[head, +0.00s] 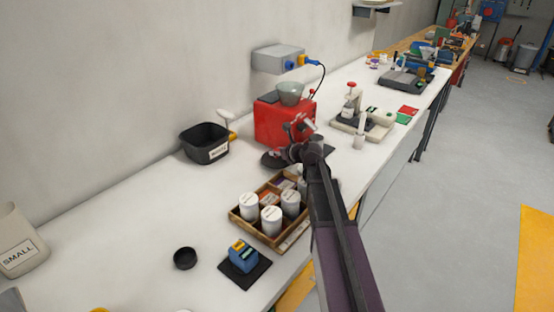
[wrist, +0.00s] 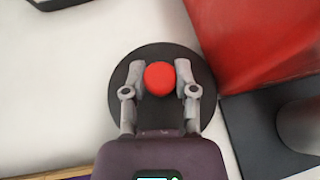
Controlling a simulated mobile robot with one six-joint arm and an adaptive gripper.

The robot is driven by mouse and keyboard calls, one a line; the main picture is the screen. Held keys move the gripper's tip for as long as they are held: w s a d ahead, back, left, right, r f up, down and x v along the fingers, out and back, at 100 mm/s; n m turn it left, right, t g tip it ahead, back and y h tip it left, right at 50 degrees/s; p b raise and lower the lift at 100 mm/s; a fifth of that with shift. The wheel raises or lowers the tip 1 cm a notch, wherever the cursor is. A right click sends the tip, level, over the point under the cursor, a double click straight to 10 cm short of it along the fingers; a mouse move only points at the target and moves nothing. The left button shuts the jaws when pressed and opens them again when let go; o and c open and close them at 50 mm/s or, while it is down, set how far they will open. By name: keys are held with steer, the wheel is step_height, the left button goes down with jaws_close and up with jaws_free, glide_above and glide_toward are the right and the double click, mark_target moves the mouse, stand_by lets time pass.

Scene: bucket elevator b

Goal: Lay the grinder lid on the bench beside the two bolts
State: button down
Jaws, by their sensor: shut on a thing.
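The grinder lid is a round dark disc (wrist: 126,112) with a red knob (wrist: 160,78) at its centre in the wrist view. My gripper (wrist: 160,76) has its two fingers on either side of the knob and is shut on it. In the head view the lid (head: 272,160) shows as a dark disc low at the front left of the red grinder (head: 272,122), partly hidden by my wrist. I cannot tell whether it touches the bench. I cannot make out the two bolts in either view.
The white bench (head: 150,215) has clear room left of the lid. A black bin (head: 205,145) stands behind left. A wooden tray with white jars (head: 240,222) is in front. A dark base plate (wrist: 250,135) adjoins the grinder at right in the wrist view.

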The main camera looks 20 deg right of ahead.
steer(key=shift+f+b, duration=0.35)
steer(key=shift+f, duration=0.3)
steer(key=shift+f, duration=0.1)
steer(key=shift+c, duration=2)
jaws_free()
steer(key=shift+r, duration=0.25)
steer(key=p+v, duration=0.5)
steer(key=v, duration=0.5)
steer(key=shift+s+r, duration=0.1)
steer(key=shift+s, duration=0.2)
steer(key=shift+s+d+r, duration=0.2)
steer(key=shift+s+d, duration=0.15)
steer(key=shift+s, duration=0.2)
